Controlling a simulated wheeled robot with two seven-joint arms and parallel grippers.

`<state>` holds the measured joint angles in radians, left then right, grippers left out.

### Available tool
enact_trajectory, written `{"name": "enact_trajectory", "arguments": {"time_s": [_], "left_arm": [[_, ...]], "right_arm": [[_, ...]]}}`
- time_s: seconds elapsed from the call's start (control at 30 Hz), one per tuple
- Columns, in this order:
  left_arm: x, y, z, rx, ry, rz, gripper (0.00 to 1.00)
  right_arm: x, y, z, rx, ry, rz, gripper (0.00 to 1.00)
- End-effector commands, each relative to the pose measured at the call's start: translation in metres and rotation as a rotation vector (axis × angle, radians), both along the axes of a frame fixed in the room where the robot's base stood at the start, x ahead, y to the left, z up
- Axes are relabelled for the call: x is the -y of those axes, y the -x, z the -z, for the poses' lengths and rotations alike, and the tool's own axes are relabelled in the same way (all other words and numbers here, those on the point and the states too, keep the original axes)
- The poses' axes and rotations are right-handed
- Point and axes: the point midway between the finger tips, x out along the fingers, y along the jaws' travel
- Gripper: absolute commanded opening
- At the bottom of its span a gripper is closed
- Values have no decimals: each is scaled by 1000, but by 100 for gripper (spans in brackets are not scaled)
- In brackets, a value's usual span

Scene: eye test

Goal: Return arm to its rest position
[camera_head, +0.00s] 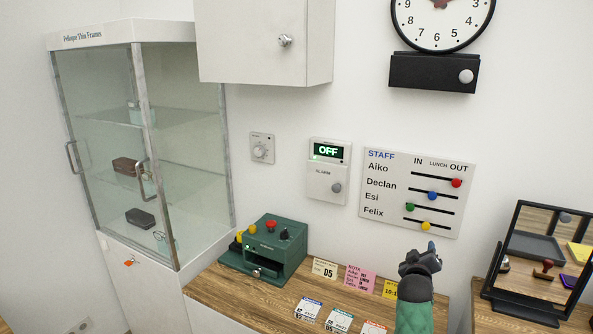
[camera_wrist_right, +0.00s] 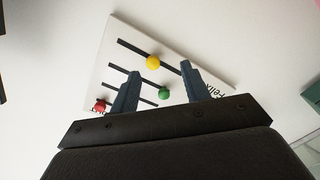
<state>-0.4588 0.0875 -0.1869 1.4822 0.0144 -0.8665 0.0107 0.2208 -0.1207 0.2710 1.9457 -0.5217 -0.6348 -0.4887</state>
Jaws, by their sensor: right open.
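My right arm rises from the bottom edge in the head view with a green sleeve (camera_head: 415,312). Its dark right gripper (camera_head: 421,258) is in front of the wall, below the white STAFF board (camera_head: 386,188), and holds nothing. In the right wrist view the two fingers of the right gripper (camera_wrist_right: 160,68) are apart. The board (camera_wrist_right: 112,48) shows beyond them, with a green knob (camera_wrist_right: 164,93) and a yellow knob (camera_wrist_right: 152,62) seen between the fingers. I see no contact with the board. My left gripper is not in view.
A wooden counter (camera_head: 215,289) holds a green device (camera_head: 264,249) and several cards. A glass cabinet (camera_head: 105,130) stands left, a wall cabinet (camera_head: 262,50) hangs above. A black-framed mirror (camera_head: 513,225) stands right. The wall carries an alarm box (camera_head: 326,183) and a clock (camera_head: 440,20).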

Motion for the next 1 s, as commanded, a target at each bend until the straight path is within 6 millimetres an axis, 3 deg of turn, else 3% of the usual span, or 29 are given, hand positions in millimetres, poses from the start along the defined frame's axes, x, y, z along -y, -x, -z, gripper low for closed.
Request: {"name": "enact_trajectory", "arguments": {"time_s": [0.37, 0.6, 0.8, 1.0], "left_arm": [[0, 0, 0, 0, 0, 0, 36], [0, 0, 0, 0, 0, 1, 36], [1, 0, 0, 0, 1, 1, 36], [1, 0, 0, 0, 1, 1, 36]], "right_arm": [[-55, 114, 109, -238, -266, -66, 46], [-102, 204, 166, -430, -439, -96, 46], [-144, 292, 203, -616, -580, -106, 46], [-175, 361, 220, -763, -676, -104, 46]]}}
